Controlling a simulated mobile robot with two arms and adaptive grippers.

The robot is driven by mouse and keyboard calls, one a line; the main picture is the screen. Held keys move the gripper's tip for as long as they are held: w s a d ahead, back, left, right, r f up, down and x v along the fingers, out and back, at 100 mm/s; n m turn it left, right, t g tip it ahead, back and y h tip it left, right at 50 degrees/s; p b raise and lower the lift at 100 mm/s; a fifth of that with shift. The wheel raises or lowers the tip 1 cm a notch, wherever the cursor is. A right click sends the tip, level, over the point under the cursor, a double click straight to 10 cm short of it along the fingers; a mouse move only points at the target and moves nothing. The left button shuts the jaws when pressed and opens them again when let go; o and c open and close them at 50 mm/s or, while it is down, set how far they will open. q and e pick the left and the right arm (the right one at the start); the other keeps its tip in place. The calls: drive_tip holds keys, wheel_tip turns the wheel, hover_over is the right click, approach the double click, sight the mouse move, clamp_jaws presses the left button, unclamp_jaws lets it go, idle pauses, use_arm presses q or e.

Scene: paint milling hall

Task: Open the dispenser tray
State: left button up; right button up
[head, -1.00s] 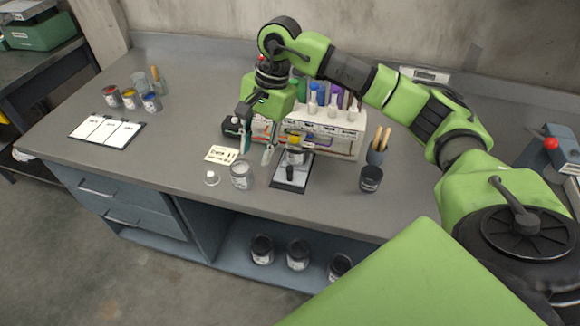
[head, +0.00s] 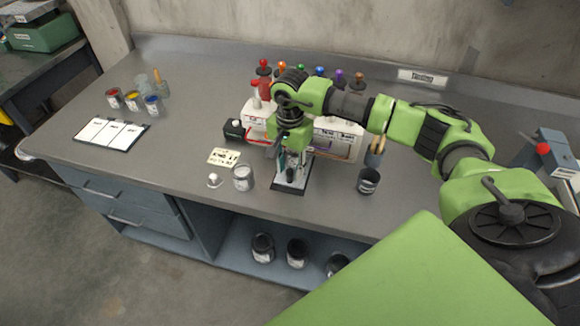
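The dispenser (head: 338,143) is a white machine at the back middle of the bench, with several coloured-capped bottles along its top. My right arm and gripper cover its middle. In front of it is a small stand with a dark base plate (head: 289,187), partly hidden behind the gripper. My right gripper (head: 292,172) points down over this stand, in front of the dispenser. Its fingertips blend with the stand, so I cannot tell whether they are open or shut, or touching anything. I cannot make out a separate tray front. My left gripper is not in view.
A grey can (head: 243,178), a small white-topped item (head: 214,180) and a note card (head: 224,156) lie left of the stand. A dark jar (head: 368,181) stands right. A chart board (head: 112,133) and paint pots (head: 132,101) are at the left.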

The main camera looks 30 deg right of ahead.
drive_tip(key=shift+f, duration=0.65)
clamp_jaws()
drive_tip(key=s+a, duration=0.4)
drive_tip(key=a, duration=0.1)
drive_tip(key=shift+s+a+b, duration=0.3)
drive_tip(key=shift+s+b, duration=0.1)
drive_tip(key=shift+w+d, duration=0.1)
unclamp_jaws()
